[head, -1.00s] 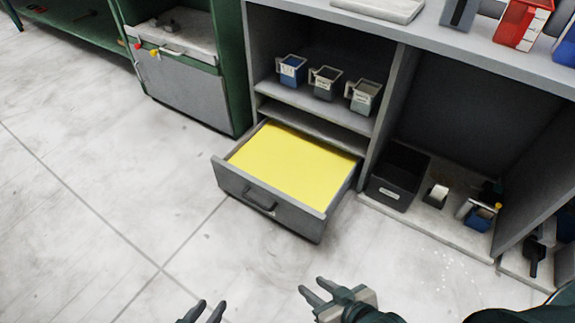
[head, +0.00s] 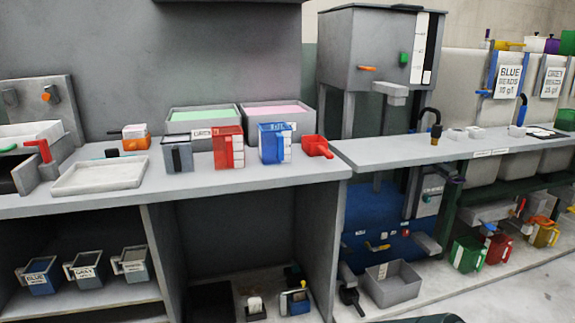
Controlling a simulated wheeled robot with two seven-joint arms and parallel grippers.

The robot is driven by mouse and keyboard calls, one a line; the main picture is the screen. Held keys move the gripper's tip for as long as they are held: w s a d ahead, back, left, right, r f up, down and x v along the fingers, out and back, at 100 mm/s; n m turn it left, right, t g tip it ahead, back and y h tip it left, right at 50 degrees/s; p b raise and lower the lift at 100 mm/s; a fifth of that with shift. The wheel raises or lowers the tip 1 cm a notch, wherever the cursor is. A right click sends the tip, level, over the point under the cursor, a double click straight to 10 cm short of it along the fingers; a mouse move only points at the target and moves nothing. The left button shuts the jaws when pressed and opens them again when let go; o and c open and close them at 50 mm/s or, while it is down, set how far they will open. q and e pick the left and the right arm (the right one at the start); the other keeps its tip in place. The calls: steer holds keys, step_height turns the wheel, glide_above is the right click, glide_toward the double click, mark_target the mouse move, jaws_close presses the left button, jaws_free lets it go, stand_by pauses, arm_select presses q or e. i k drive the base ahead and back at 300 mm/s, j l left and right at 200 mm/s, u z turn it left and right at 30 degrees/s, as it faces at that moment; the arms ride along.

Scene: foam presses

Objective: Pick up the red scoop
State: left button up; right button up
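The red scoop (head: 316,146) lies on the grey counter (head: 215,183), near its right end. It sits just right of a blue measuring jug (head: 274,144), and its handle appears to point to the lower right. A red measuring jug (head: 228,147) stands further left. Neither of my grippers shows in the head view now; only a dark sliver, perhaps part of my arm, shows at the bottom edge.
A grey jug (head: 178,153) and a white tray (head: 98,177) stand left on the counter. Bins with green (head: 204,115) and pink (head: 268,112) contents stand behind the jugs. A grey hopper machine (head: 372,55) stands right of the scoop. The counter's front strip is clear.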

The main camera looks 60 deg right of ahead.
mark_target(314, 146)
steer(key=z, duration=2.1)
